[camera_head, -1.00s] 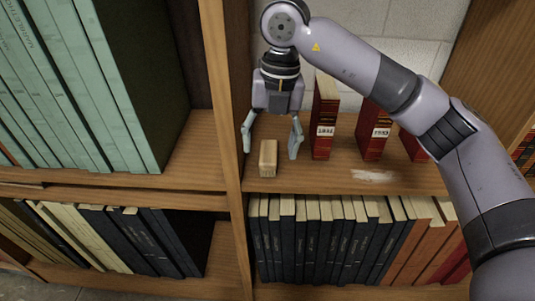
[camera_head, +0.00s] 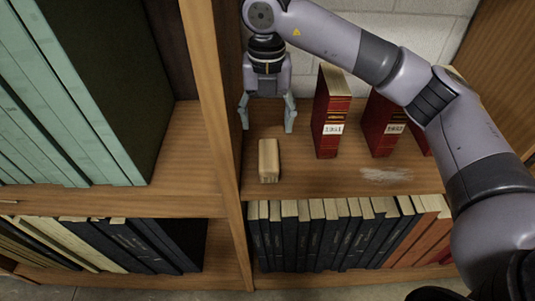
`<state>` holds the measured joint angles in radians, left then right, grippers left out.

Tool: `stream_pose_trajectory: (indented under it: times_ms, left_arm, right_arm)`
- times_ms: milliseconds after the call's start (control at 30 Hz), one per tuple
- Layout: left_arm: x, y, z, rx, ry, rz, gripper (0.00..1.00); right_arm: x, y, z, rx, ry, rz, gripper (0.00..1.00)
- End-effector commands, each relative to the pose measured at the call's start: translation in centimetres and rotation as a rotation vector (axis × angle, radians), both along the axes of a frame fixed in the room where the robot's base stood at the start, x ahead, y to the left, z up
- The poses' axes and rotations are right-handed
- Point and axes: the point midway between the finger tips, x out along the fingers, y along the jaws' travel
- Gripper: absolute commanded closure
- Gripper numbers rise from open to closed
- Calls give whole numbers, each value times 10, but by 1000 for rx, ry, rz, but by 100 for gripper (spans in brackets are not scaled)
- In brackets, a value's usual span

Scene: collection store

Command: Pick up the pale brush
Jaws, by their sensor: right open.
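The pale brush (camera_head: 268,160) is a small, block-shaped tan thing on the wooden shelf, near the upright divider. My right gripper (camera_head: 267,128) is open and empty, its fingers pointing down. In the picture it is just above the brush, apart from it and seemingly farther back on the shelf. The brush's bristles are hard to make out at this size. My left gripper is not in view.
Red books (camera_head: 331,112) stand upright on the shelf to the right of the brush. A whitish dusty patch (camera_head: 386,175) lies near the shelf's front edge. The wooden divider (camera_head: 222,120) is close to the left of my gripper. Dark books (camera_head: 330,235) fill the shelf below.

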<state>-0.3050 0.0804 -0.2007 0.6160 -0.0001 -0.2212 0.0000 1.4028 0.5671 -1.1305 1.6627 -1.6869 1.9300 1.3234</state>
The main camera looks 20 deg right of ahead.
Motion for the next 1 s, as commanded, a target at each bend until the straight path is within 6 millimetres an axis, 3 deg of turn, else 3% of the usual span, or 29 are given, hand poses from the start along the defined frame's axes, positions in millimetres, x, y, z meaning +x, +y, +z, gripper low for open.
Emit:
stream_pose_trajectory:
  times_ms: [300,567,733,1000]
  left_arm:
    - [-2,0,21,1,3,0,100]
    - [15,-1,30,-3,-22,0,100]
    - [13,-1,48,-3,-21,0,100]
    - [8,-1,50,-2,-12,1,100]
  right_arm:
    - [0,-1,-60,0,2,0,37]
    - [0,-1,-79,0,1,-1,37]
    - [-2,-5,-102,-2,4,-1,37]
    - [0,-4,-127,1,-1,1,37]
